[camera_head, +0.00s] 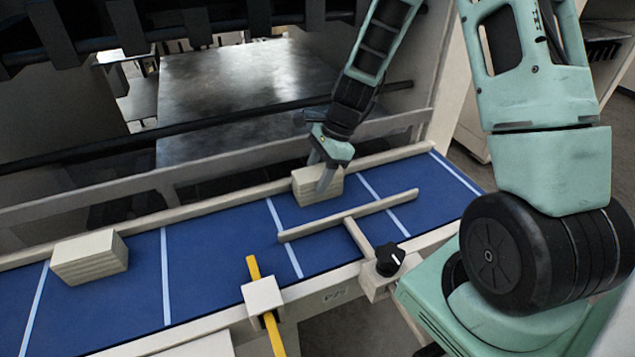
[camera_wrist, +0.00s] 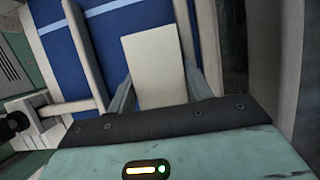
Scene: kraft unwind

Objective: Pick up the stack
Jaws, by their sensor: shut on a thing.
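A cream layered stack (camera_head: 308,186) sits on the blue belt between the back rail and a beige guide bar. A second similar stack (camera_head: 90,257) lies on the belt at the left, apart from my gripper.
The blue belt (camera_head: 205,255) has white cross lines and is clear between the stacks. The beige guide bar (camera_head: 350,215) with a black knob (camera_head: 390,258) stands in front of the held stack. A yellow strip in a white block (camera_head: 262,297) is at the front edge.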

